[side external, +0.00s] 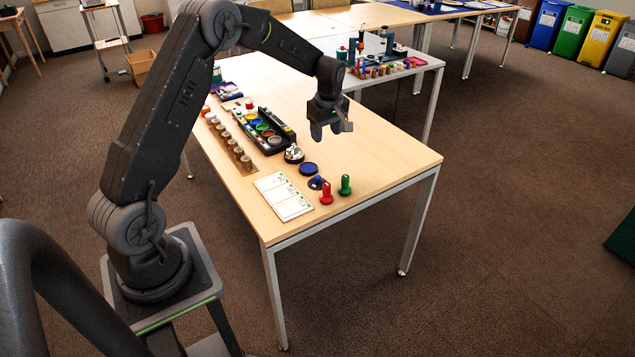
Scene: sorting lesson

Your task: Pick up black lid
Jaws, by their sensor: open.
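My gripper (331,130) hangs above the right part of the near table, fingers pointing down and apart, with nothing seen between them. I cannot tell for sure which thing is the black lid. A small dark disc (312,185) with a blue piece on it lies near the table's front right. A dark blue round disc (309,168) lies just behind it. A round black holder (289,158) with whitish pieces in it stands further left. All three are below my gripper and apart from it.
A black tray (279,149) holds coloured round pots. A wooden rack (238,163) with several cylinders runs beside it. A white card (284,196) lies in front. A red peg (326,194) and a green peg (345,185) stand upright. The table's right end (400,158) is clear.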

